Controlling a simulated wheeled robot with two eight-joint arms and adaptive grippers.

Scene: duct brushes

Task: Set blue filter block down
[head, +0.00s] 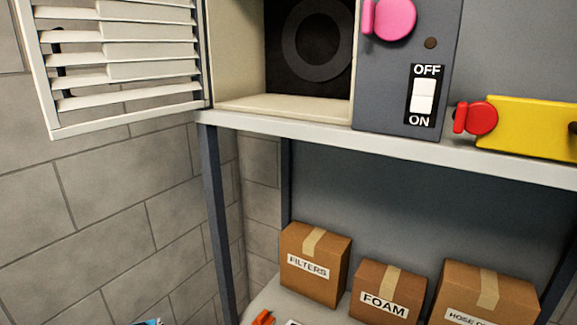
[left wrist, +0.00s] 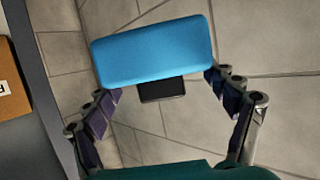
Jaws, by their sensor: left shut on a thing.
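The blue filter block (left wrist: 152,50) shows in the left wrist view as a rounded blue slab, slightly tilted, with a small dark piece (left wrist: 161,90) below it in the picture. My left gripper (left wrist: 163,84) has its two jointed fingers at opposite ends of the block and is shut on it. The block is over a tiled grey surface; the gap to it cannot be judged. In the head view only a small blue and dark sliver (head: 146,322) shows at the bottom edge, too little to identify. My right gripper is in neither view.
An open housing (head: 278,108) with a round duct stands on a shelf (head: 400,150), its louvred door (head: 125,70) swung left. Below are cartons marked FILTERS (head: 312,262), FOAM (head: 385,302) and HOSE (head: 487,295). A shelf post (head: 215,210) stands left of them.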

